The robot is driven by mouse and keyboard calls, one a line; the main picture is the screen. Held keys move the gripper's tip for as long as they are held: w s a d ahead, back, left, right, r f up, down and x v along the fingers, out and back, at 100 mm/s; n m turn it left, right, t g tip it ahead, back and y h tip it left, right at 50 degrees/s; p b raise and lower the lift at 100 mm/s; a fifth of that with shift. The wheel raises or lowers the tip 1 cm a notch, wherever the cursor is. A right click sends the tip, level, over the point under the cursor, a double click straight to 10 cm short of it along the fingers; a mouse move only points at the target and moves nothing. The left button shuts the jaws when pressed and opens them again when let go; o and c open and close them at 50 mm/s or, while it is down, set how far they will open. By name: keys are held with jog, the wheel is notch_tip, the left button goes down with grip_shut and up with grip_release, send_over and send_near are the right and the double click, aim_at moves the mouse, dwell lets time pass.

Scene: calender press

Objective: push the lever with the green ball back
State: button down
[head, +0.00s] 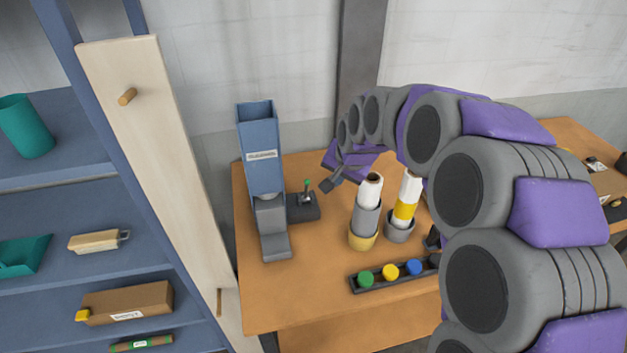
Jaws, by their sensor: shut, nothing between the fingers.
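The lever with the green ball (307,186) stands on a small dark base (304,207) at the back left of the wooden table. The base sits against the right side of the blue and grey calender press (262,160). My gripper (325,186) is shut and empty, just right of the lever. A small gap seems to show between its tip and the lever, but I cannot tell the depth. My arm curves in from the right and hides part of the table.
Two rolls in holders (364,222) (402,222) stand right of the press. In front lies a dark rack (376,284) with green, yellow and blue caps. A blue shelf (95,180) and a pale board (150,150) border the left. The table's front left (290,300) is clear.

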jog(key=w+a+f+b, duration=0.3)
jog(key=w+a+f, duration=0.2)
jog(key=w+f, duration=0.5)
jog(key=shift+m, duration=0.4)
dwell(0.8)
